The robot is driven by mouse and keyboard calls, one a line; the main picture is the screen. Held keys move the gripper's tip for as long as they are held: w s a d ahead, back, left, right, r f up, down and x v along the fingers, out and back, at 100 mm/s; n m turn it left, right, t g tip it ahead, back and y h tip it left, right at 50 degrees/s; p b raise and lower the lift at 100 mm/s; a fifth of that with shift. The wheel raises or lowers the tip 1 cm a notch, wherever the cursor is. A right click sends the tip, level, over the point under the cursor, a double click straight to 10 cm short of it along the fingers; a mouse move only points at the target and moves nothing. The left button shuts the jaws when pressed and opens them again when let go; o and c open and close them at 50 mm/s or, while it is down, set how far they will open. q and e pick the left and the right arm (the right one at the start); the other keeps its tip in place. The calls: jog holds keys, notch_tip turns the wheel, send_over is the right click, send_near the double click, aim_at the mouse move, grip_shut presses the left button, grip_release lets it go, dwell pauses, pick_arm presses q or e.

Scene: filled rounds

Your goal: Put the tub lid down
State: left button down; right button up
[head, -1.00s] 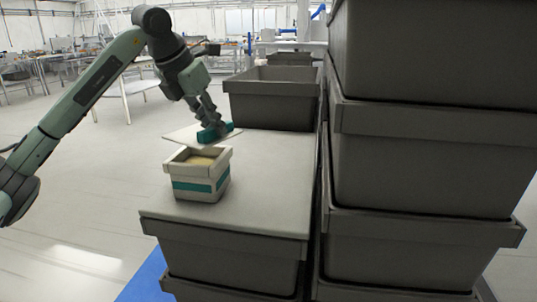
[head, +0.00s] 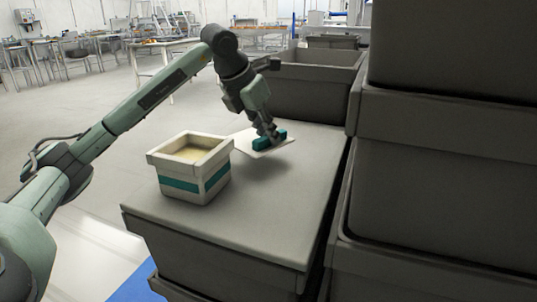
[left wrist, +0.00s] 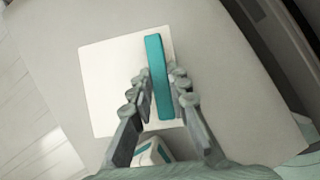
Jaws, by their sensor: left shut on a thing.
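The tub lid (head: 284,147) is a thin white square with a teal bar handle (head: 262,143). My left gripper (head: 270,136) is shut on this handle from above. In the left wrist view the lid (left wrist: 105,80) lies flat below the fingers (left wrist: 160,88), which sit on both sides of the teal handle (left wrist: 155,60). The lid is at or just above the pale top; I cannot tell whether it touches. The tub (head: 180,186), white with a teal band, stands open and upright to the left of the lid, with pale filling inside. My right gripper is not in view.
The pale top (head: 250,215) lies over grey crates and is clear in front of the lid. An open grey crate (head: 305,95) stands behind it. A tall stack of grey crates (head: 440,150) rises along the right side.

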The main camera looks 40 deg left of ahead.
aim_at(265, 147)
pick_arm(q)
jog(key=shift+f, duration=2.45)
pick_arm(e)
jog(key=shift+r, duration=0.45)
pick_arm(q)
jog(key=shift+f, duration=0.1)
jog(key=c, duration=1.8)
grip_release()
jog(key=shift+c, duration=0.2)
jog(key=o, duration=0.4)
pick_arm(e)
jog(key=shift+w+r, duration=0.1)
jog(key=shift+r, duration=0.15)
pick_arm(q)
jog(key=v, duration=1.1)
jog(key=shift+w, duration=0.15)
jog(key=shift+s+r, duration=0.3)
jog(key=shift+r, duration=0.25)
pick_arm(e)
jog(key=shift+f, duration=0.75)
